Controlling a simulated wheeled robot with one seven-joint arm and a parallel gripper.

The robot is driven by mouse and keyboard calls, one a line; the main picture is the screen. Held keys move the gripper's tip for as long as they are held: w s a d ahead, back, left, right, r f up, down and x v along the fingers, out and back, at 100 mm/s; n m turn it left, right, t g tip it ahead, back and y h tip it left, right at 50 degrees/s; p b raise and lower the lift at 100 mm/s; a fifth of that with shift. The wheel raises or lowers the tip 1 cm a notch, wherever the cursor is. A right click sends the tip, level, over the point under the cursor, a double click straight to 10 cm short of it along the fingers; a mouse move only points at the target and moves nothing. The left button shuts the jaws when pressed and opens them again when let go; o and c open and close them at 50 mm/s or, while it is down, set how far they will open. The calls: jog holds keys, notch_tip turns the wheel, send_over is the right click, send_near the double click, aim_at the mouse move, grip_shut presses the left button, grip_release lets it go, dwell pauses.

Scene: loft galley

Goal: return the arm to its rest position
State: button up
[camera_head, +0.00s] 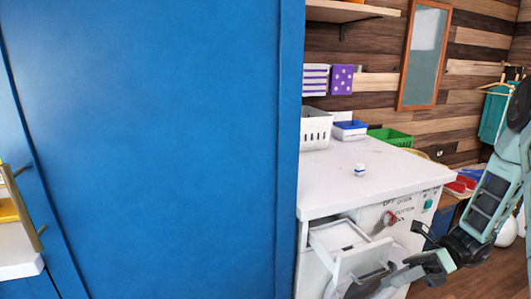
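My arm (492,195) comes in from the right edge, grey-green with dark joints. My gripper (372,281) is low, near the front of an open white drawer (340,236) in that cabinet.
A large blue panel (150,140) fills the left and middle. Wooden floor (478,278) shows at the lower right.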

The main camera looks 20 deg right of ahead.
jog(key=s+a+r+m+h+p, duration=0.1)
jog(key=s+a+r+m+h, duration=0.2)
jog(key=a+m, duration=0.6)
jog(key=s+a+r+m+h+p, duration=0.2)
jog(key=a+r+m+h, duration=0.5)
jog(key=m, duration=0.7)
jog(key=s+a+r+m+h+p, duration=0.2)
jog(key=s+a+r+m+h, duration=0.3)
jog(key=a+m, duration=0.6)
jog(key=shift+r+m+g, duration=0.4)
jog(key=shift+r+m, duration=0.3)
jog(key=shift+s, duration=0.1)
